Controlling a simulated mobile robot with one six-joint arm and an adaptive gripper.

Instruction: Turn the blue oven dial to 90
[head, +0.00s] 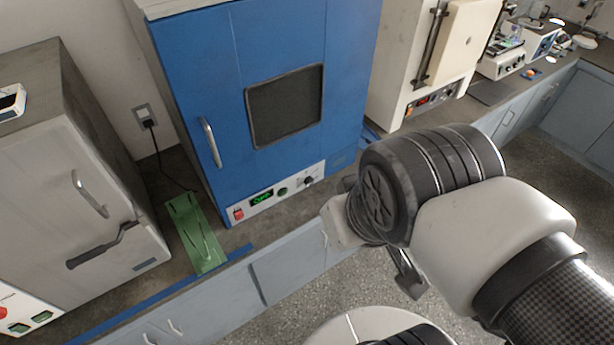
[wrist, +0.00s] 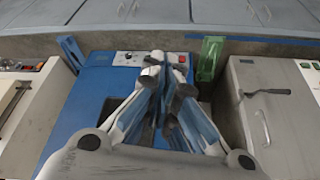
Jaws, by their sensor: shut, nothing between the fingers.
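The blue oven (head: 225,75) stands on the counter with its door closed. Its front strip (head: 270,203) carries a red switch (head: 238,213), a lit green display (head: 262,198) whose digits I cannot read, a green button (head: 283,191) and a dark dial (head: 308,181) at the right end. The dial's setting is too small to read. In the wrist view the oven (wrist: 90,85) appears turned around, with the dial (wrist: 125,57) left of my gripper (wrist: 157,60). My gripper is shut and empty. It covers the middle of the strip and appears apart from the dial. In the head view it is mostly hidden behind my arm.
A grey oven (head: 85,175) stands to the left, with a green tray-like piece (head: 195,235) on the counter between. A cream oven (head: 425,50) stands to the right. A blue strip (head: 150,300) runs along the counter edge. The floor in front is clear.

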